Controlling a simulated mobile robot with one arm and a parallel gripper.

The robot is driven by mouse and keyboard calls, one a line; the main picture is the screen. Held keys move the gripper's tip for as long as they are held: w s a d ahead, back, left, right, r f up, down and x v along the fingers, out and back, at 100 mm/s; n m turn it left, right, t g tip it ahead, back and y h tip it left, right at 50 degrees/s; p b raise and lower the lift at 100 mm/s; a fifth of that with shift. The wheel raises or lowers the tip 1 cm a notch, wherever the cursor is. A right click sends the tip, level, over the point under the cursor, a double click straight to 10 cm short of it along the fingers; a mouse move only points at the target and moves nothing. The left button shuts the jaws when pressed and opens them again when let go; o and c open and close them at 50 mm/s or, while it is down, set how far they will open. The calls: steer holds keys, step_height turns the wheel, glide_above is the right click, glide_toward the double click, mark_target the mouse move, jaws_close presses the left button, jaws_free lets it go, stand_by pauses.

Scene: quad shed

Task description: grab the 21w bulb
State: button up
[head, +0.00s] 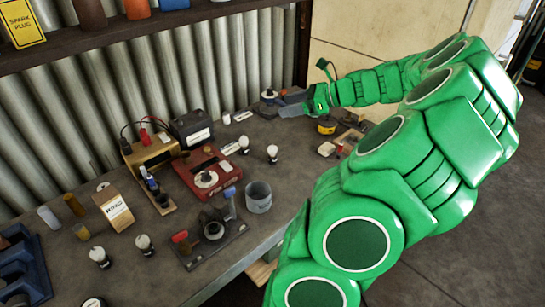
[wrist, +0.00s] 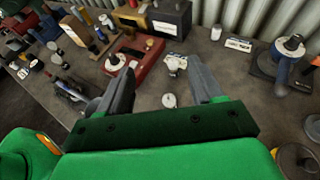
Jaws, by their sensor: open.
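Several small bulbs with white tops and dark bases stand on the bench; I cannot read which is the 21w one. One bulb (head: 272,153) stands alone right of the red device; it also shows in the wrist view (wrist: 169,100), between and below my fingers. A second bulb (head: 243,143) stands by a white card; it also shows in the wrist view (wrist: 173,66). A third bulb (head: 226,117) is by another card, also in the wrist view (wrist: 216,32). Two more bulbs (head: 98,257) (head: 144,244) stand at front left. My gripper (head: 287,108) is open and empty above the bench's far end.
A red device (head: 205,175), a tan meter (head: 150,150) and a black box (head: 192,130) stand along the corrugated wall. A grey cup (head: 258,196) is near the front edge. A spool on a dark stand (wrist: 290,55) is right of my gripper in the wrist view.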

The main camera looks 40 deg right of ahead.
glide_toward(273, 147)
steer(key=w+f, duration=0.1)
steer(key=w+a+f, duration=0.1)
steer(key=w, duration=0.1)
steer(key=w+f, duration=0.1)
steer(key=shift+w+a, duration=0.15)
steer(key=shift+a, duration=0.05)
steer(key=shift+f+x, duration=0.1)
steer(key=shift+x, duration=1.85)
steer(key=shift+f+x, duration=0.15)
steer(key=shift+x, duration=1.8)
steer(key=shift+s+a, duration=0.1)
steer(key=shift+s, duration=0.1)
steer(key=c, duration=1.1)
steer(key=shift+r, duration=0.5)
step_height(273, 147, up, 3)
steer(key=shift+f, duration=0.25)
steer(key=s+a+r, duration=0.2)
steer(key=s+r, duration=0.1)
steer(key=s, duration=0.1)
steer(key=s+a+r, duration=0.5)
steer(key=s+r, duration=0.1)
steer(key=s, duration=0.1)
steer(key=shift+s+a+r, duration=0.25)
steer(key=shift+s+a, duration=0.05)
steer(key=shift+a, duration=0.05)
